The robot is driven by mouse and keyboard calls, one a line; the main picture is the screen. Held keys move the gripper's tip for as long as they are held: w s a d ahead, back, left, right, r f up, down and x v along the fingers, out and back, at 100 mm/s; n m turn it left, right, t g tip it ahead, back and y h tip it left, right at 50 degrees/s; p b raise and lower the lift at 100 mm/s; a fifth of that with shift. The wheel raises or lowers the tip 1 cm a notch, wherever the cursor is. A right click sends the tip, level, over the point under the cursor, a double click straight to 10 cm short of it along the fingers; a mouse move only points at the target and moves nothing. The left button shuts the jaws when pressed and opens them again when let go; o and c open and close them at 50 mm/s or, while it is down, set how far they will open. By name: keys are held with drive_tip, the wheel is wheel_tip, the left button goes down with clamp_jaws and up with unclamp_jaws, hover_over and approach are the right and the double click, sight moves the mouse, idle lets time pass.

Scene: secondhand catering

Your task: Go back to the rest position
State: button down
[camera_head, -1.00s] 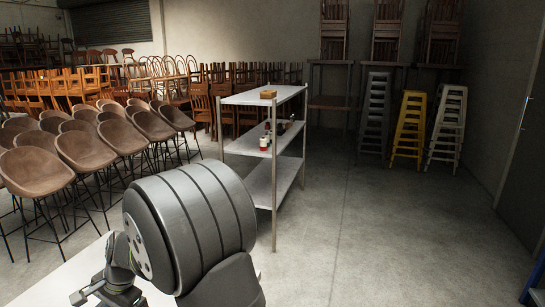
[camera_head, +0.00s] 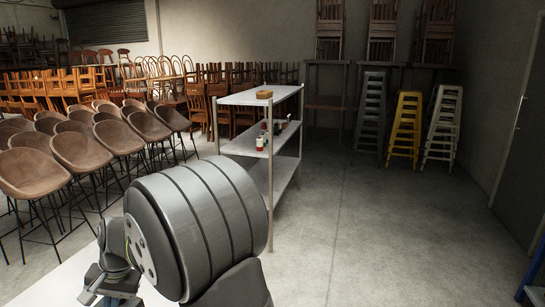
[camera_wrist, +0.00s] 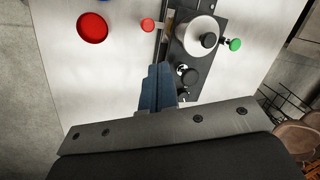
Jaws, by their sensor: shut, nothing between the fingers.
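My gripper (camera_wrist: 157,70) shows in the wrist view with its two blue-grey fingers together and nothing between them. The fingers point over a pale metal surface (camera_wrist: 125,65) with a dark fixture (camera_wrist: 182,65) on it. The fingertips overlap the fixture's left side in the picture; whether they touch it I cannot tell. In the head view my arm fills the lower left, and its big grey link hides much of what is behind it.
A red disc (camera_wrist: 92,27), a small red knob (camera_wrist: 148,25) and a green knob (camera_wrist: 234,44) sit around the fixture. A metal shelf (camera_head: 262,98) stands beyond my arm, with brown chairs (camera_head: 82,150) to its left. Open floor (camera_head: 385,235) lies to the right.

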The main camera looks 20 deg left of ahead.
drive_tip(key=shift+s+a+f+n+h, duration=0.1)
drive_tip(key=shift+s+f+n+h, duration=0.1)
drive_tip(key=shift+f+n, duration=0.55)
drive_tip(key=shift+s+a+f+n+h, duration=0.15)
drive_tip(key=shift+f+n, duration=0.5)
drive_tip(key=shift+n, duration=0.05)
drive_tip(key=shift+s+a+f+n+h, duration=0.1)
drive_tip(key=shift+s+f+n+h, duration=0.1)
drive_tip(key=shift+f+n, duration=0.55)
